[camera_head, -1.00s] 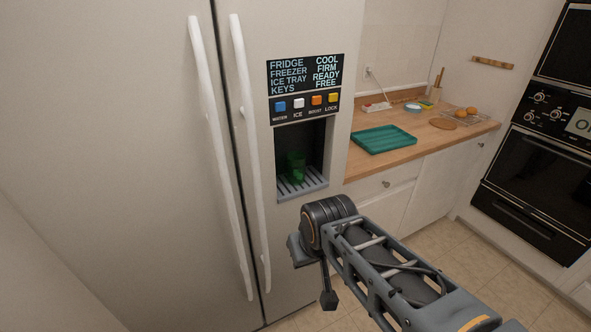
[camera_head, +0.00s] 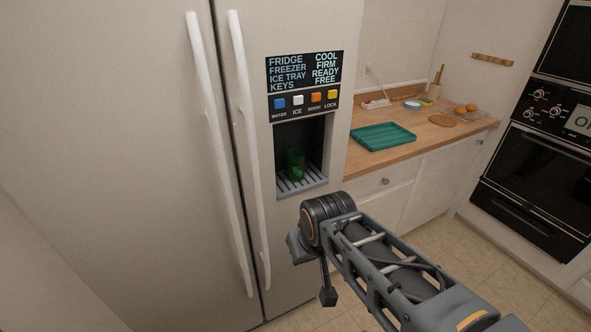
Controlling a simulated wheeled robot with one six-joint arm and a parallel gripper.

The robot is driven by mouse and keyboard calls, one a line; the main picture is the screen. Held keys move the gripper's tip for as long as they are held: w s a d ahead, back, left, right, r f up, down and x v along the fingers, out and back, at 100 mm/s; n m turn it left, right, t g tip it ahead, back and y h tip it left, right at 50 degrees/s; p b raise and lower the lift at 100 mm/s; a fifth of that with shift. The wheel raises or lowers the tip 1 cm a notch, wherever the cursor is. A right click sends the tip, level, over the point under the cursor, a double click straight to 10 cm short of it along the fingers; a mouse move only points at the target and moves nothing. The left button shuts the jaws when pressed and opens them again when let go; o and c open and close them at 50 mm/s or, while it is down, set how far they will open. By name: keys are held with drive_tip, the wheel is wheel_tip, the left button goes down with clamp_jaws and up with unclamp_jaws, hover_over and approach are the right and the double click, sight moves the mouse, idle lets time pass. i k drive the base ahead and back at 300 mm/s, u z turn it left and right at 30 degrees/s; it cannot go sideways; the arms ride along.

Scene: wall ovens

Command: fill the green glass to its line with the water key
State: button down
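The green glass (camera_head: 296,164) stands upright on the grated tray (camera_head: 303,184) inside the dark dispenser recess of the fridge. Its line and any water in it are too small and dark to make out. The blue water key (camera_head: 280,103) is at the left of the key row above the recess. The display above reads fridge cool, freezer firm, ice tray ready, keys free. My gripper (camera_head: 326,290) is low in front of the fridge, below and apart from the recess, mostly hidden by my arm. Its opening cannot be made out.
Long fridge handles (camera_head: 247,150) stick out left of the recess. A counter with a teal tray (camera_head: 383,136) is to the right.

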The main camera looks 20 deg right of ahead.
sight(279, 103)
drive_tip(key=u, duration=1.75)
drive_tip(key=k, duration=0.75)
drive_tip(key=z, duration=0.7)
drive_tip(key=i, duration=0.45)
drive_tip(key=u, duration=0.05)
